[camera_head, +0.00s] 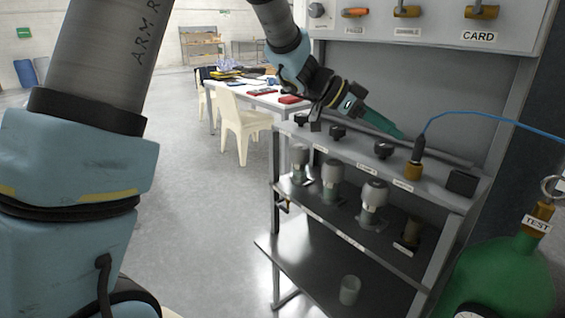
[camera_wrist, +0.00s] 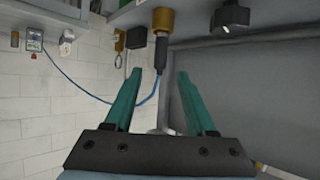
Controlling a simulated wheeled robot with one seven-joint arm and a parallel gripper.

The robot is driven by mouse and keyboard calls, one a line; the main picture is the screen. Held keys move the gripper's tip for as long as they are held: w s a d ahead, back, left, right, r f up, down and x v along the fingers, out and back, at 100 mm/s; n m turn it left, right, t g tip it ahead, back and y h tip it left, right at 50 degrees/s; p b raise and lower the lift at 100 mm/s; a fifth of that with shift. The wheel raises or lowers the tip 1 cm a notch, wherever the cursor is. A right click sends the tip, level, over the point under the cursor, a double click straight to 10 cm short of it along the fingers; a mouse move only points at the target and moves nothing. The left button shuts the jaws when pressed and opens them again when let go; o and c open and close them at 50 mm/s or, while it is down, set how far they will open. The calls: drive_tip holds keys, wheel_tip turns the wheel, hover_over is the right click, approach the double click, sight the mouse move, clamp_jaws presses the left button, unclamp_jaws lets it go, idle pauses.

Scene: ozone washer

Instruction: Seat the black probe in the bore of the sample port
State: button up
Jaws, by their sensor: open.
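The black probe (camera_head: 419,146) stands roughly upright with its lower end at the brass sample port (camera_head: 413,171) on the upper shelf of the rack. A blue cable leaves its top. How deep it sits in the bore is hidden. In the wrist view the probe (camera_wrist: 161,56) hangs from the brass port (camera_wrist: 163,20), as that view is inverted. My gripper (camera_head: 400,135) reaches in from the left, its green fingers close to the probe's upper part. In the wrist view my gripper (camera_wrist: 159,74) is open, with the probe lined up between the fingertips; contact is not visible.
Black knobs (camera_head: 383,149) line the shelf left of the port, and a black block (camera_head: 462,182) stands right of it. Grey-capped units (camera_head: 373,197) stand below. The blue cable (camera_head: 490,118) runs right. A green cylinder (camera_head: 500,280) stands front right. Floor at left is open.

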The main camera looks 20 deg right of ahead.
drive_tip(key=w+a+f+n+t+y, duration=0.1)
drive_tip(key=w+a+n+t, duration=0.95)
drive_tip(key=w+a, duration=0.75)
drive_tip(key=w+a+f+n+t+y, duration=0.1)
drive_tip(key=w+a+f+n+y, duration=0.15)
drive_tip(key=a, duration=0.35)
drive_tip(key=w+a+f+n+t+y, duration=0.1)
drive_tip(key=a+f+n+t+y, duration=0.15)
drive_tip(key=a, duration=0.45)
drive_tip(key=s+a+f+n+g+y, duration=0.2)
drive_tip(key=s+a+f+n+g, duration=0.1)
drive_tip(key=s+a, duration=0.5)
drive_tip(key=s+a+f+n+g+y, duration=0.2)
drive_tip(key=s+a+f+n+g, duration=0.1)
drive_tip(key=s+a, duration=0.6)
drive_tip(key=shift+s+a+f+g+y, duration=0.25)
drive_tip(key=shift+s+f+g+y, duration=0.15)
drive_tip(key=shift+f+g, duration=0.15)
drive_tip(key=shift+w, duration=0.1)
drive_tip(key=shift+c, duration=0.4)
